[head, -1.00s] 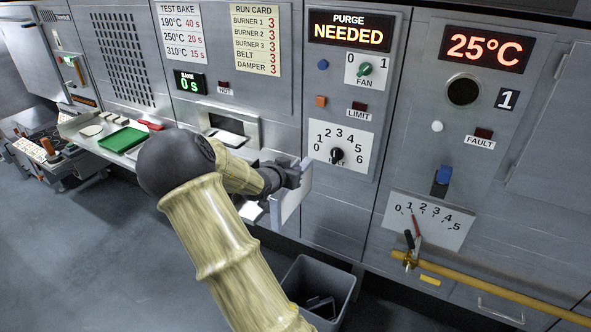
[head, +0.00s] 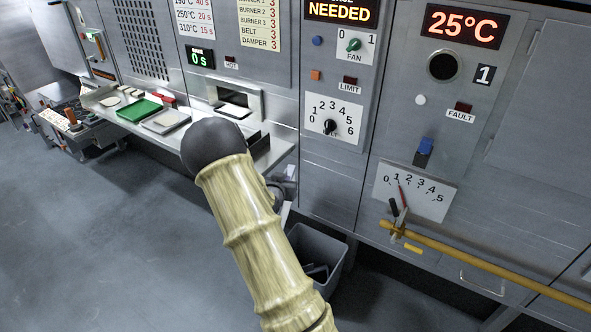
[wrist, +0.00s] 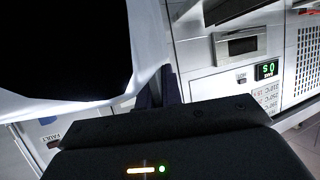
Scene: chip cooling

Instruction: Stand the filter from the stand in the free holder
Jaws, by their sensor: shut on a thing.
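My gripper (head: 285,186) is mostly hidden behind my arm in the head view, just off the right end of the bench. In the wrist view its dark fingers (wrist: 158,90) are shut on the edge of a flat panel with a white rim (wrist: 149,45) and a black middle, which looks like the filter. In the head view only a narrow pale strip of the filter (head: 285,215) shows, above the grey bin. I cannot make out a free holder for certain. Dark upright pieces (head: 256,141) stand at the bench's right end, partly hidden by my arm.
The bench (head: 282,150) carries a green tray (head: 139,110) and a grey tray (head: 166,122). An open grey bin (head: 318,255) stands on the floor below my gripper. A yellow bar (head: 470,262) runs along the right cabinet. The floor at left is clear.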

